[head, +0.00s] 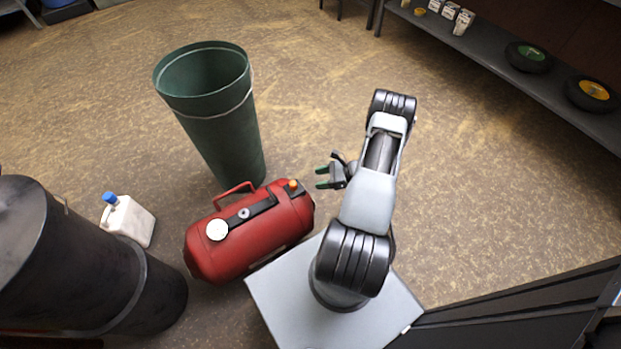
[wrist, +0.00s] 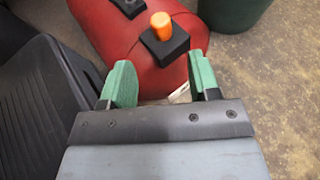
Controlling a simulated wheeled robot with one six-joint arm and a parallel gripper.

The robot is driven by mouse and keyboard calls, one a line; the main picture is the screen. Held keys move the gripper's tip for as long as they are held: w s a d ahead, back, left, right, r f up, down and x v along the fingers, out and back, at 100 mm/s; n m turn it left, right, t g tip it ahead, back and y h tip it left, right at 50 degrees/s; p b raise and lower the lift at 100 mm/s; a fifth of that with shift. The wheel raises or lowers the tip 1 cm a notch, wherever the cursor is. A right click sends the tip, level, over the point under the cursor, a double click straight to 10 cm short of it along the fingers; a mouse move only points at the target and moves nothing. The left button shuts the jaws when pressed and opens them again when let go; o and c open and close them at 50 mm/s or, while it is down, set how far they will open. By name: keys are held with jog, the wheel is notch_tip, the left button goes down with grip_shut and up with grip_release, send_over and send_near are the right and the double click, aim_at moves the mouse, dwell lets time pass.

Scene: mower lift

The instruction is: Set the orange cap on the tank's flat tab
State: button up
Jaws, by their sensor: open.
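The red tank (head: 222,258) lies on its side on the floor; its end also shows in the wrist view (wrist: 100,35). The orange cap (head: 293,185) stands upright on a black square block at the tank's right end. In the wrist view the orange cap (wrist: 161,25) sits on that black block (wrist: 166,48), beyond my fingertips. I cannot tell whether this block is the flat tab. My gripper (head: 322,177) is open and empty to the right of the tank's end. Its green fingers (wrist: 163,82) are apart, with nothing between them.
A tall green bin (head: 215,125) stands behind the tank. A white jug with a blue lid (head: 128,220) and a large black drum (head: 75,265) are at the left. A shelf with wheels (head: 540,85) is at upper right. The floor behind my gripper is clear.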

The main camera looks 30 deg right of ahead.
jog(key=a+r+n+g+h, duration=0.2)
jog(key=a+r+n+g, duration=0.3)
jog(key=r, duration=0.5)
jog(key=a+r+n+g+h, duration=0.25)
jog(key=a+r+n, duration=0.25)
jog(key=r+n, duration=0.45)
jog(key=s+a+r+n+t+h, duration=0.1)
jog(key=s+a+r+n+h, duration=0.2)
jog(key=r, duration=0.4)
jog(key=s+a+r+n+t+h, duration=0.1)
jog(key=s+a+r+n+h, duration=0.2)
jog(key=s+a+r+n, duration=0.2)
jog(key=shift+s+r+n+t+h, duration=0.4)
jog(key=shift+r+n, duration=0.75)
jog(key=shift+r, duration=0.65)
